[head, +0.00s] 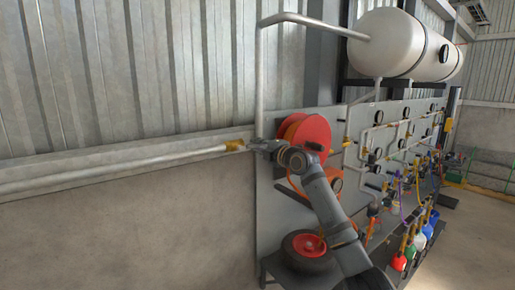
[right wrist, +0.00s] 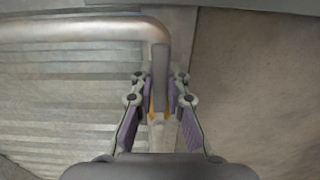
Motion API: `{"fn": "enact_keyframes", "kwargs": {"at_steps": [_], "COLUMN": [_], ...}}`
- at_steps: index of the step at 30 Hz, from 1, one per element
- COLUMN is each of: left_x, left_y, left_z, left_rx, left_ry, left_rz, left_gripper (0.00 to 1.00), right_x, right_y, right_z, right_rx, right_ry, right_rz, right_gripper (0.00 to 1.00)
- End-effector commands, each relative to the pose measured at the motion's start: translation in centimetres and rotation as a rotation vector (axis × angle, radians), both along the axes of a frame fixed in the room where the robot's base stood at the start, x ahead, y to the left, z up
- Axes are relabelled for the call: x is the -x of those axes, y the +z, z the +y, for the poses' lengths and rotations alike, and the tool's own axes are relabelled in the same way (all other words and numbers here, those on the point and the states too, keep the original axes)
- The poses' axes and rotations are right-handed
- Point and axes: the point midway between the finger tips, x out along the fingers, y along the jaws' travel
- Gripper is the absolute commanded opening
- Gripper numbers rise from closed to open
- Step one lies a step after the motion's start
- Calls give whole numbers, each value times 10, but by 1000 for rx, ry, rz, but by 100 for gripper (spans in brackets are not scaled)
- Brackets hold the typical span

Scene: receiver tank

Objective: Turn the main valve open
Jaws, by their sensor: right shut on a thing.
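The main valve (head: 235,145) shows as a small yellow-orange fitting on the pale horizontal pipe along the left wall. My right gripper (head: 258,146) is at the valve, just right of the yellow part. In the right wrist view my right gripper (right wrist: 160,98) has its two purple-padded fingers close on either side of a narrow piece with orange edges, the valve's handle (right wrist: 152,106). The fingers hide much of it, so its exact angle cannot be told. My left gripper is not in view.
A pale vertical pipe (head: 260,85) rises beside the gripper and bends toward the white tank (head: 390,43). A red hose reel (head: 312,133) is close on the right. A grey panel (head: 350,125) with gauges and a wheel (head: 308,247) stand further right. The wall at left is clear.

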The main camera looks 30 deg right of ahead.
Motion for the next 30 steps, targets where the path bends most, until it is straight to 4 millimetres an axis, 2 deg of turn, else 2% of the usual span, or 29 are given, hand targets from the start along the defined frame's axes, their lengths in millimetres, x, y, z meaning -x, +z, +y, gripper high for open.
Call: {"fn": "enact_keyframes", "kwargs": {"at_steps": [1,16,17,22,30], "left_x": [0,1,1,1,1], "left_y": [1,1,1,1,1], "left_z": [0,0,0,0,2], "left_rx": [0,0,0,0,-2], "left_ry": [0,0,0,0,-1], "left_rz": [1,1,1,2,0], "left_gripper": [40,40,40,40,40], "right_x": [1,1,1,1,1], "right_y": [8,11,11,9,5], "right_z": [-1,-1,-1,-1,0], "right_rx": [7,27,27,26,23], "right_ry": [-3,-3,-4,-3,-1], "right_rz": [-17,-20,-20,-16,-10], "right_gripper": [0,0,17,39,39]}}
